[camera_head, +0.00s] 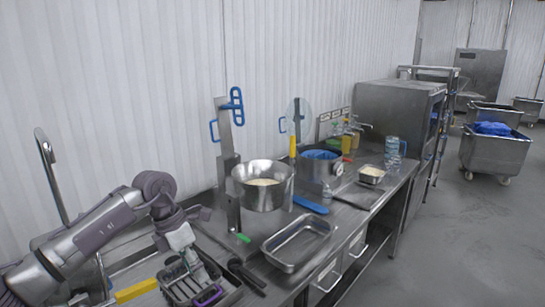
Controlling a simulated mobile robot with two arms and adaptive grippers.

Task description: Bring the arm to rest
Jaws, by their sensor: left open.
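My left arm comes in from the lower left and bends down at the wrist. My left gripper (187,262) is low over the near left part of the steel counter, above a dark slotted holder (190,288). Its jaws are open and I see nothing held in them; the fingertips are hard to make out against the dark holder. A large steel pot (263,188) with pale rice stands further right on the counter, well apart from the gripper. A small steel tray with rice (372,174) sits beyond it. My right gripper is not in view.
An empty steel tray (298,243) lies at the counter's front edge. A yellow-handled tool (136,291) and dark handles (246,274) lie near the gripper. A tap (50,165) rises at left. A blue-lined pot (322,165) stands further back. Steel carts (497,153) stand on open floor at right.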

